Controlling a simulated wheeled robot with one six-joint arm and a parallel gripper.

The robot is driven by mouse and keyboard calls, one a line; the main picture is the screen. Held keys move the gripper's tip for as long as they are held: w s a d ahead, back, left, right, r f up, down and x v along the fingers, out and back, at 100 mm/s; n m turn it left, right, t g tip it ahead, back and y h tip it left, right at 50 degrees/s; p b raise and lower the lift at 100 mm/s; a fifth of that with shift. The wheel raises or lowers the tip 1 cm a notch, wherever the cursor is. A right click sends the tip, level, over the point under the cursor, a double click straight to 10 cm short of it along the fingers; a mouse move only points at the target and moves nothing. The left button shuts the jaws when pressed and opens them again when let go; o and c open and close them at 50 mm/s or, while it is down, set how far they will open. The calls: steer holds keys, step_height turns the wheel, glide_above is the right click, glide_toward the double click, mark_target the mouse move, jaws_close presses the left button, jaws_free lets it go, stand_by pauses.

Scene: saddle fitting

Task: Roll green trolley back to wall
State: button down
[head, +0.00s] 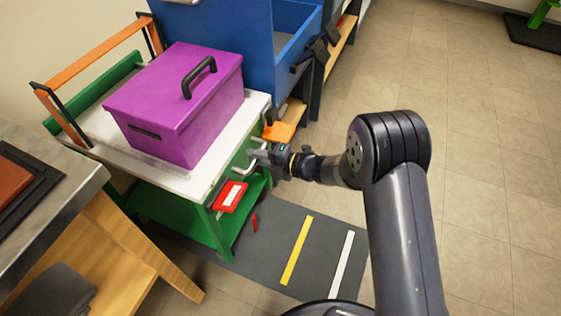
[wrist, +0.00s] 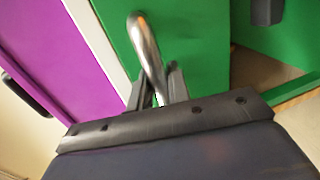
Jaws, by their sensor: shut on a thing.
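The green trolley (head: 178,212) stands at the left with a white top (head: 197,185) and a lower green shelf. A purple box (head: 178,100) with a black lid handle sits on its top. My gripper (head: 256,156) is at the trolley's near right side, shut on a silver bar handle (head: 243,168). In the wrist view the handle (wrist: 147,45) runs between the two dark fingers (wrist: 158,92), in front of the green panel (wrist: 195,45). The fingertips are partly hidden by the gripper body.
A dark floor mat (head: 265,240) with a yellow and a white stripe lies in front of the trolley. A blue bin unit (head: 290,35) stands behind it. A metal-topped wooden bench (head: 40,200) is close on the left. Tiled floor at the right is mostly clear.

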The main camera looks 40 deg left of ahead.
steer(key=x, duration=0.4)
steer(key=shift+r, duration=0.4)
steer(key=shift+s+a, duration=0.1)
steer(key=shift+a, duration=0.1)
steer(key=shift+r, duration=0.1)
steer(key=c, duration=1.4)
jaws_free()
steer(key=shift+a, duration=0.15)
steer(key=shift+w+d+r, duration=0.1)
steer(key=shift+w+d, duration=0.1)
steer(key=shift+d, duration=0.3)
steer(key=p, duration=0.2)
glide_toward(243, 152)
steer(key=shift+w+d, duration=0.15)
steer(key=shift+d, duration=0.2)
